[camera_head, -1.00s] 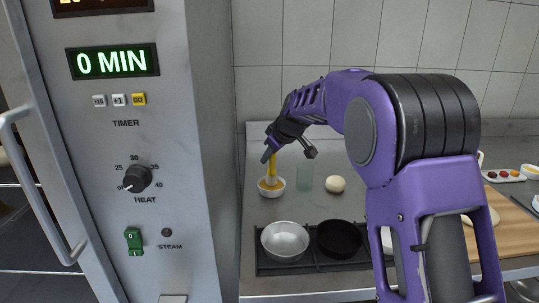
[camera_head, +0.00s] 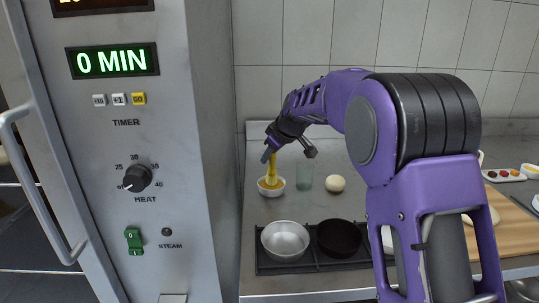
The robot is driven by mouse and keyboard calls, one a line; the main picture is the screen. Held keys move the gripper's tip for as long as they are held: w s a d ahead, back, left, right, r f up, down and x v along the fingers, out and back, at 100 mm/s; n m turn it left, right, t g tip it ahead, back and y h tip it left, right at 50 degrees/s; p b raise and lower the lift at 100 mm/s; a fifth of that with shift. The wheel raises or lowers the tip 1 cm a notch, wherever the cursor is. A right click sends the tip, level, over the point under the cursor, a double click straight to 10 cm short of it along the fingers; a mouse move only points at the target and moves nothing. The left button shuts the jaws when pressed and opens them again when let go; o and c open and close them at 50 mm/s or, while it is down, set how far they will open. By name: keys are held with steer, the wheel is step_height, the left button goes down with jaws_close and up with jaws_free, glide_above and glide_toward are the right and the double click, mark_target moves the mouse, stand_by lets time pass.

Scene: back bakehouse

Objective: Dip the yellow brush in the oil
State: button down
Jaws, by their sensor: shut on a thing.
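The yellow brush (camera_head: 270,166) is upright in my gripper (camera_head: 270,152), which is shut on its upper part. The brush's lower end is down inside a small white bowl (camera_head: 264,190) on the steel counter. Yellow oil (camera_head: 274,185) shows in the bowl around the brush. The brush tip is hidden by the bowl's wall and the oil.
A clear glass (camera_head: 305,178) stands just right of the bowl, with a dough ball (camera_head: 335,184) beyond it. A silver pan (camera_head: 285,240) and a dark pan (camera_head: 339,238) sit on a black rack in front. The tall oven panel (camera_head: 140,200) stands close on the left.

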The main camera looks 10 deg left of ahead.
steer(key=shift+r+p, duration=2.05)
steer(key=shift+r, duration=1.35)
